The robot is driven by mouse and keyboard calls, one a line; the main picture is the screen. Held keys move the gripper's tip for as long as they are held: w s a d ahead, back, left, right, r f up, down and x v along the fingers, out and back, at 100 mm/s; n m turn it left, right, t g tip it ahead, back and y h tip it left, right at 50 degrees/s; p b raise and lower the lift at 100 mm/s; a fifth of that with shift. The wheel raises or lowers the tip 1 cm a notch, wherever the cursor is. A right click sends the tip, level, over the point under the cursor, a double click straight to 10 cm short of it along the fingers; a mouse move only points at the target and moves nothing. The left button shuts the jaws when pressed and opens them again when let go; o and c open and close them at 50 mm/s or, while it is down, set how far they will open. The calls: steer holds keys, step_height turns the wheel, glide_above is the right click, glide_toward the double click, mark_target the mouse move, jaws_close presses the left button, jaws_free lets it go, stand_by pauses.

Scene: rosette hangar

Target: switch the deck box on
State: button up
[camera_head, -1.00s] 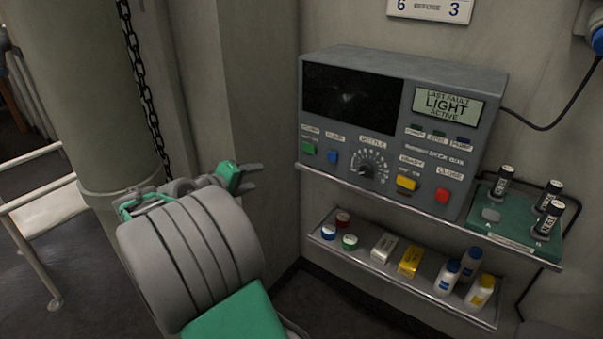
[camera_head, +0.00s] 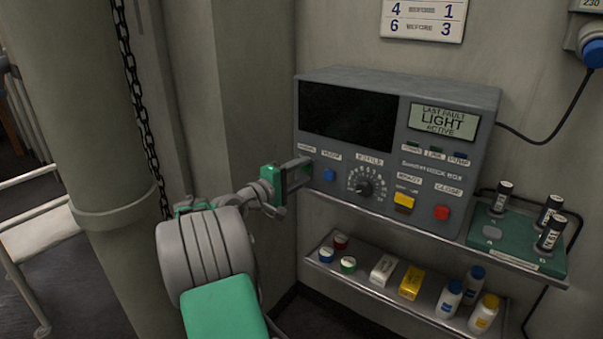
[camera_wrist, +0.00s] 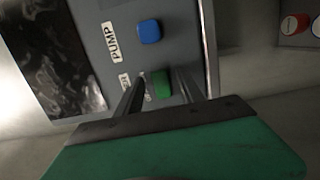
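The deck box (camera_head: 400,110) is a grey console on the upper shelf in the head view. It has a dark screen (camera_head: 346,112) and a small display reading "LAST FAULT LIGHT ACTIVE" (camera_head: 443,120). My gripper (camera_head: 301,168) is at the left end of its front panel and hides the green button in the head view. In the wrist view the green button (camera_wrist: 161,85) shows between my two spread, empty fingers (camera_wrist: 158,92). Contact with the button or panel cannot be told. The blue button (camera_wrist: 149,31), labelled PUMP, is beside it.
The panel also has a dial (camera_head: 362,186), a yellow switch (camera_head: 404,202) and a red button (camera_head: 442,213). A green tray (camera_head: 510,251) with dark cylinders stands at the right. The lower shelf (camera_head: 400,297) holds small containers. A pillar (camera_head: 85,120) and chain (camera_head: 140,100) are at the left.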

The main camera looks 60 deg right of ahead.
jaws_close()
stand_by(0.4)
steer(key=shift+s+r+n+t+p, duration=0.3)
steer(key=shift+n+t+p, duration=0.3)
steer(key=shift+t+p, duration=0.3)
steer(key=shift+f+n+t+h+p, duration=0.2)
steer(key=shift+n+t+h+p, duration=0.25)
steer(key=shift+t, duration=0.35)
steer(key=shift+f, duration=0.15)
steer(key=shift+o, duration=0.3)
jaws_free()
